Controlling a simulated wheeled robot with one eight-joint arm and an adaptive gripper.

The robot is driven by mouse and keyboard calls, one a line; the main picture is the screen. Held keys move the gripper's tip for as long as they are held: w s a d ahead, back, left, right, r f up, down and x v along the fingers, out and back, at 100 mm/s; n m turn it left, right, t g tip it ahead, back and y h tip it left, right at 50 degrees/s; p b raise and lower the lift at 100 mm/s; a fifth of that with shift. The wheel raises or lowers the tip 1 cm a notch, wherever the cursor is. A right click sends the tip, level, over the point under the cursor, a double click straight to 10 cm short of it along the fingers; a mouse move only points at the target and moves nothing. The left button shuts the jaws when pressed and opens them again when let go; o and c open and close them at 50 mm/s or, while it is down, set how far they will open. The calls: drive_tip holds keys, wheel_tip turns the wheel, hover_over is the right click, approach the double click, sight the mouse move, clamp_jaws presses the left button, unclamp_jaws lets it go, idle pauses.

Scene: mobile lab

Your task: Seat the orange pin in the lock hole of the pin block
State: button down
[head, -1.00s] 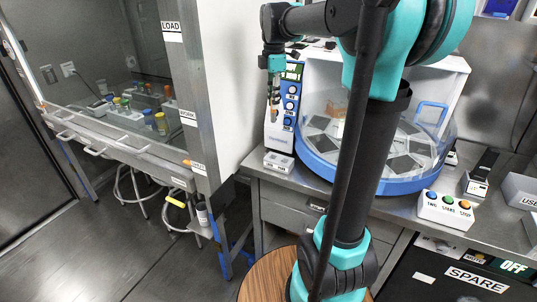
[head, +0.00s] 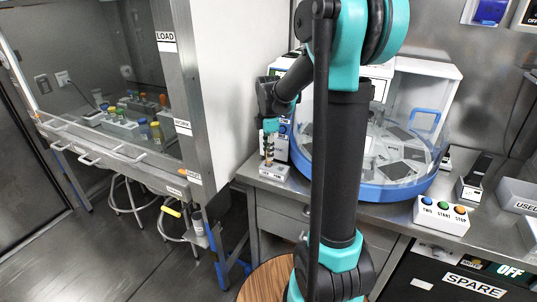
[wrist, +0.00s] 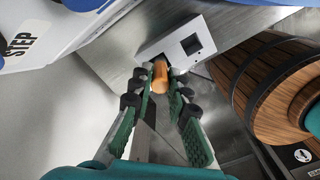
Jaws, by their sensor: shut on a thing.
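The orange pin (wrist: 161,77) is between the fingertips of my gripper (wrist: 158,92), which is shut on it. The white pin block (wrist: 207,29) is just beyond, with one dark square hole showing open. The pin's far end overlaps a second dark opening at the block's near side; I cannot tell whether it is inside. In the head view my gripper (head: 268,152) points down over the pin block (head: 274,172), at the counter's left front corner. The pin is too small there to judge its depth.
A round machine with a blue rim (head: 385,190) stands right of the block. A white button box (head: 441,214) is further right on the counter. The white side wall of the hood (head: 222,90) is close on the left.

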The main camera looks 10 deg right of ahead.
drive_tip(key=shift+f, duration=0.45)
drive_tip(key=c, duration=1.5)
unclamp_jaws()
drive_tip(key=shift+f, duration=0.1)
drive_tip(key=shift+o, duration=0.2)
wheel_tip(320, 180, up, 12)
drive_tip(key=s+d+f+m+t, duration=0.2)
drive_tip(key=s+f+m, duration=0.7)
drive_tip(key=s+m, duration=0.1)
drive_tip(key=s+d+f+m+t, duration=0.2)
drive_tip(key=s+f+m, duration=0.7)
drive_tip(key=s, duration=0.3)
drive_tip(key=shift+f+m, duration=0.15)
drive_tip(key=shift+m, duration=0.25)
